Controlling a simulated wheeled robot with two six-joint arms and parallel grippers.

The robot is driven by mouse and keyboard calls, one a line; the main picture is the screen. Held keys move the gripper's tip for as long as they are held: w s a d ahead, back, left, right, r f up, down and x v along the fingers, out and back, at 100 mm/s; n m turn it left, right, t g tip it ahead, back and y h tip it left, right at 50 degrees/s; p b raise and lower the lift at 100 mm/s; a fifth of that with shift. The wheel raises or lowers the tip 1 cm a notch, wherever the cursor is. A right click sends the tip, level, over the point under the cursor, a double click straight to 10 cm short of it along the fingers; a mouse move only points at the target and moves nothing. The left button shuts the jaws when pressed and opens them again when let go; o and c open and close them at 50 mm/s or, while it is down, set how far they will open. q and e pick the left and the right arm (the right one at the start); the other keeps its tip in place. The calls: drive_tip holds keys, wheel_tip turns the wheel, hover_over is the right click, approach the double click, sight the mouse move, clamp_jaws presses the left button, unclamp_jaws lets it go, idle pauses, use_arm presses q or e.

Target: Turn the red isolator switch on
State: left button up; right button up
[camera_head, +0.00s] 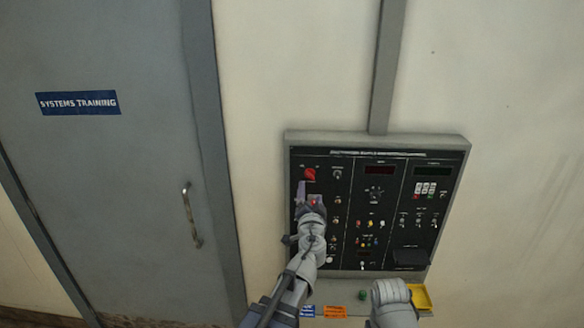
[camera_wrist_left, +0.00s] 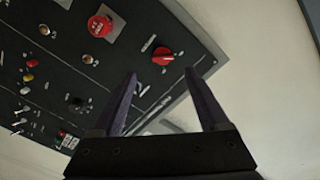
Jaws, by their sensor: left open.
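The red isolator switch (camera_head: 310,174) is a round red knob at the upper left of the black panel. In the left wrist view the red knob (camera_wrist_left: 163,56) sits just beyond the fingertips, roughly centred between them, on the panel's edge side. My left gripper (camera_head: 305,186) is just below the knob in the head view. In the left wrist view my left gripper (camera_wrist_left: 160,76) has its two dark fingers apart with nothing between them. The fingers look clear of the knob. I cannot read its on or off position.
A larger red push button (camera_wrist_left: 101,25) is near the knob. The panel (camera_head: 375,225) has several small switches, lights and displays. A yellow tray (camera_head: 421,297) is at its lower right. A grey door (camera_head: 120,150) is at left. My right arm shows at bottom, its gripper out of sight.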

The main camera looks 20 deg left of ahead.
sight(310, 177)
use_arm(q)
drive_tip(key=x, duration=0.8)
drive_tip(key=shift+a+r, duration=0.1)
drive_tip(key=shift+r, duration=0.2)
clamp_jaws()
idle(0.6)
